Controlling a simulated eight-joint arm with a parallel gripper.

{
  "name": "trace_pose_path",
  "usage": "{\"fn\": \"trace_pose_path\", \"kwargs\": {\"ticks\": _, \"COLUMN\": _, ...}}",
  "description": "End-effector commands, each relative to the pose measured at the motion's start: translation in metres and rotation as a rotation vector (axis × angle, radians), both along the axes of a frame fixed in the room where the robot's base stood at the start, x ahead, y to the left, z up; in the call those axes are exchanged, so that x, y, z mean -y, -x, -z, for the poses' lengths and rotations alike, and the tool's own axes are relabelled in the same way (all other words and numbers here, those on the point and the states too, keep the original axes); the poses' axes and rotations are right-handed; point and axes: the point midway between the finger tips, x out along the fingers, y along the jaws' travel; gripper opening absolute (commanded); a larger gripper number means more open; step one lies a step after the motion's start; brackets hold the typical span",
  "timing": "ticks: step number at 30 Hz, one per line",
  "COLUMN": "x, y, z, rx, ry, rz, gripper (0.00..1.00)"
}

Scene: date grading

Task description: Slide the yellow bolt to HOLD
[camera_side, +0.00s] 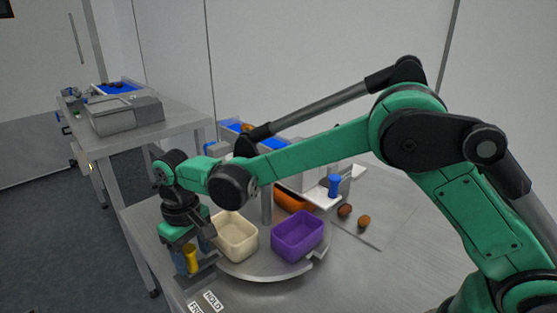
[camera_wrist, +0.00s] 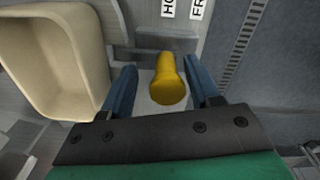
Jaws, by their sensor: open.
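The yellow bolt (camera_side: 192,260) stands near the front left of the steel table, in a grey housing. In the wrist view the bolt (camera_wrist: 167,80) lies between the two blue fingers of my gripper (camera_wrist: 163,92). The fingers are open, with a gap on each side of the bolt. The HOLD label (camera_side: 212,300) is at the table's front edge, beside a second label starting with FR (camera_side: 196,308). In the wrist view the HOLD label (camera_wrist: 168,8) is cut off at the top, just beyond the bolt.
A cream bin (camera_side: 236,252) stands right beside my gripper, with a purple bin (camera_side: 298,255) to its right on a round turntable (camera_side: 262,273). An orange bin (camera_side: 294,199) is behind. Brown dates (camera_side: 364,221) lie on the table at right. A blue knob (camera_side: 334,186) stands behind them.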

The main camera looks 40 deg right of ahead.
Motion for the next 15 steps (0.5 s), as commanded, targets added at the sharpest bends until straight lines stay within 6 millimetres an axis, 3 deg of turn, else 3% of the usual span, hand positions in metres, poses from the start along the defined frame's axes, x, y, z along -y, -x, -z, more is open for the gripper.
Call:
{"fn": "trace_pose_path", "kwargs": {"ticks": 9, "x": 0.001, "y": 0.0, "z": -0.044, "rx": -0.001, "ry": 0.001, "rz": 0.001, "gripper": 0.55}}
{"fn": "trace_pose_path", "kwargs": {"ticks": 15, "x": 0.001, "y": 0.0, "z": -0.053, "rx": 0.0, "ry": 0.002, "rz": 0.001, "gripper": 0.55}}
